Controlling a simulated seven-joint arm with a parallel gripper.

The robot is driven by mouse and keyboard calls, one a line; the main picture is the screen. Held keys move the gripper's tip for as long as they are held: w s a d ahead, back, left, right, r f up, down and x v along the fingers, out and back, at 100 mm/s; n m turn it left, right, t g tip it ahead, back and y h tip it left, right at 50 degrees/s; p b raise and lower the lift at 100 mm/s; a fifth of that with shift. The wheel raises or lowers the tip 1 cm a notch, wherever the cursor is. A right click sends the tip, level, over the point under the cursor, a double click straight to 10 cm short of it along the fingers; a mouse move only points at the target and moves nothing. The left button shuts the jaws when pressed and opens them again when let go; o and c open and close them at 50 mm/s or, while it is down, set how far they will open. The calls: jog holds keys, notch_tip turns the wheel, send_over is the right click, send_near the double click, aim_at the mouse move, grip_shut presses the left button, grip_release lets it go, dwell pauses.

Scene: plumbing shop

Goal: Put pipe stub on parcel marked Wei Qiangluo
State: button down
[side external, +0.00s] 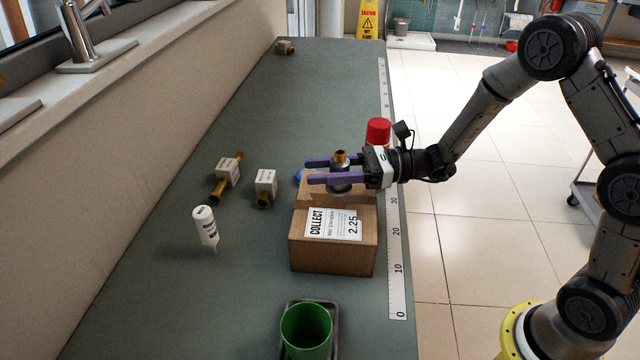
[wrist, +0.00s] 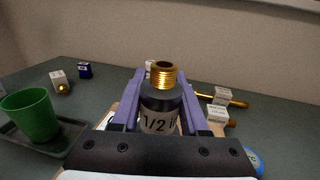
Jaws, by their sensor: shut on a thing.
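My gripper (side external: 335,172) is shut on the pipe stub (side external: 340,158), a dark grey cylinder with a brass threaded top. In the wrist view the pipe stub (wrist: 160,97) stands upright between the purple fingers and its pale label reads "1/2 i", the rest cut off. A brown parcel (side external: 333,255) with a white "COLLECT 2.25" label sits in front of the gripper; the name line is too small to read surely. Another cardboard surface (side external: 312,190) shows behind it, under the gripper. I cannot tell whether the stub touches it.
Brass fittings with white tags (side external: 228,172) (side external: 265,185) and a white bottle (side external: 205,228) stand to the left. A green cup (side external: 306,328) is in a dark tray in front. A red-capped thing (side external: 378,132) is behind the gripper. A ruler strip (side external: 395,240) runs along the right bench edge.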

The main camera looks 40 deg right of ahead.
jog(key=shift+w+f, duration=0.2)
jog(key=shift+f, duration=1.55)
jog(key=shift+c, duration=2.1)
grip_release()
jog(key=shift+f, duration=0.2)
